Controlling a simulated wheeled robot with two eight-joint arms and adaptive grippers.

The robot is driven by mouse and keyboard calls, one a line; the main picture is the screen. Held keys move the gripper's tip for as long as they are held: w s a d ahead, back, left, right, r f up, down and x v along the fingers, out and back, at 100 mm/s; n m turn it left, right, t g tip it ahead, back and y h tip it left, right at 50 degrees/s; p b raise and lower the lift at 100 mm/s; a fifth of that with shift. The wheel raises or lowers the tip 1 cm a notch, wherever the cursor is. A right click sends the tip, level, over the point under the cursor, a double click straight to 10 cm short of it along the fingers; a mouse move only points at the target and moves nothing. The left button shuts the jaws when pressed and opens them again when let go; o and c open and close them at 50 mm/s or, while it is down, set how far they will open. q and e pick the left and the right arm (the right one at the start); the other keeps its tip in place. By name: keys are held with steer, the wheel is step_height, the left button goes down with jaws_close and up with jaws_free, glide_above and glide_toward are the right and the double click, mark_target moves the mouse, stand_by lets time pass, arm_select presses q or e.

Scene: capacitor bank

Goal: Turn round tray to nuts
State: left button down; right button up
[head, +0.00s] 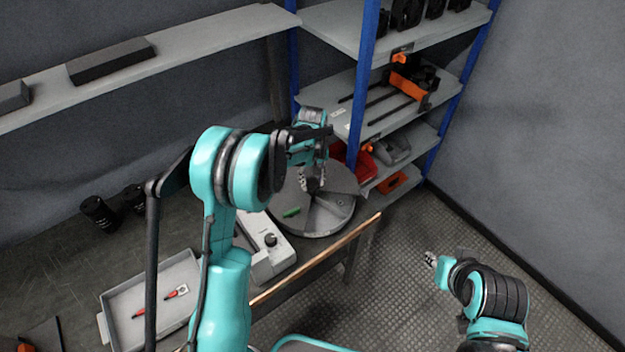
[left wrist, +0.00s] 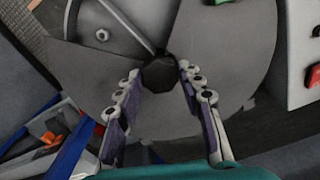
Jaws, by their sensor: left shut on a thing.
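The round tray (head: 325,218) is a grey disc with divided sectors on the right end of the bench. It fills much of the left wrist view (left wrist: 235,60), with a dark faceted knob (left wrist: 158,74) at its centre. My left gripper (head: 313,184) is over the tray's middle. In the left wrist view my left gripper's fingers (left wrist: 157,76) are on both sides of the knob, shut on it. A green piece (head: 291,212) lies in one sector. A small light round piece (left wrist: 102,34) lies in another; I cannot tell if it is a nut. My right gripper (head: 430,259) is apart from the bench, its jaws too small to read.
A white box with a black knob (head: 268,257) stands left of the tray. A shallow grey tray (head: 122,306) with red-handled tools is farther left. Blue-posted shelves (head: 365,90) stand close behind the round tray. The floor (head: 400,220) right of the bench is clear.

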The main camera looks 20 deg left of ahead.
arm_select(q)
steer(key=shift+m, duration=2.9)
steer(key=shift+m+p, duration=0.35)
steer(key=shift+m, duration=2.65)
steer(key=c, duration=1)
jaws_free()
steer(key=shift+o, duration=0.2)
step_height(320, 180, up, 12)
